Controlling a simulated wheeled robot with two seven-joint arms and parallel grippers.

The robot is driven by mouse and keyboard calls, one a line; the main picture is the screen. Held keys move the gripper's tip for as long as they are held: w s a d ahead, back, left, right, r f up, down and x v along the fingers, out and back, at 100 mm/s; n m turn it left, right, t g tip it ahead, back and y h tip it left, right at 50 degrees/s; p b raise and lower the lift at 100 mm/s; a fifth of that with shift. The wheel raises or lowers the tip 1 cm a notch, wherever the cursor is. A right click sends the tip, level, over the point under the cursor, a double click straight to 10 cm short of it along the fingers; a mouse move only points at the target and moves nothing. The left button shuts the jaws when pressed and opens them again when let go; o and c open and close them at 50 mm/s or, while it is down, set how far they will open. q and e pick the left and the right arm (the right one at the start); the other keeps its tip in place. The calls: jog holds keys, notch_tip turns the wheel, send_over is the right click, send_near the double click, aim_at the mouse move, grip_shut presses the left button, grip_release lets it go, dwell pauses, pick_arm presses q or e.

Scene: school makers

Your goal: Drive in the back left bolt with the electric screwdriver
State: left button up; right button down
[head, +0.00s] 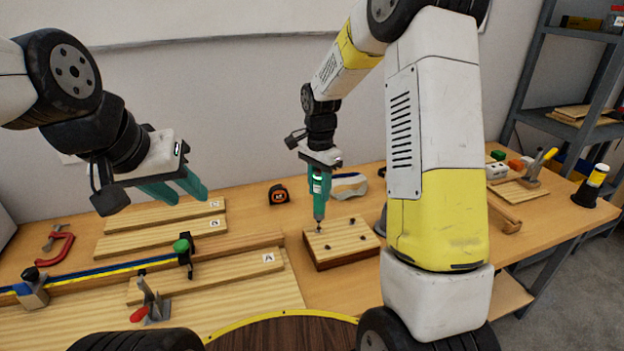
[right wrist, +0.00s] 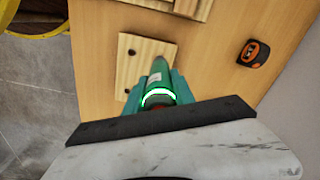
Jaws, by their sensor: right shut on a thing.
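My right gripper (head: 319,172) is shut on the green electric screwdriver (head: 319,202) and holds it upright, bit down. The bit is over the back left corner of the wooden block (head: 342,243), at the back left bolt (head: 318,231). I cannot tell whether it is pressed into the bolt head. Other dark bolts stand in the block, such as the back right bolt (head: 352,221). In the right wrist view the screwdriver (right wrist: 160,82) hides part of the block (right wrist: 143,47). My left gripper (head: 176,192) is open and empty, in the air above the labelled boards.
Boards (head: 165,237) and a blue-yellow bar clamp (head: 100,274) lie at the left, with a red clamp (head: 60,250) beyond. A tape measure (head: 278,194) sits behind the block. A mallet (head: 503,213) lies at the right. My right arm hides part of the bench.

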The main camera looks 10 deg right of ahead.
jog(key=shift+f, duration=0.7)
dwell(3.0)
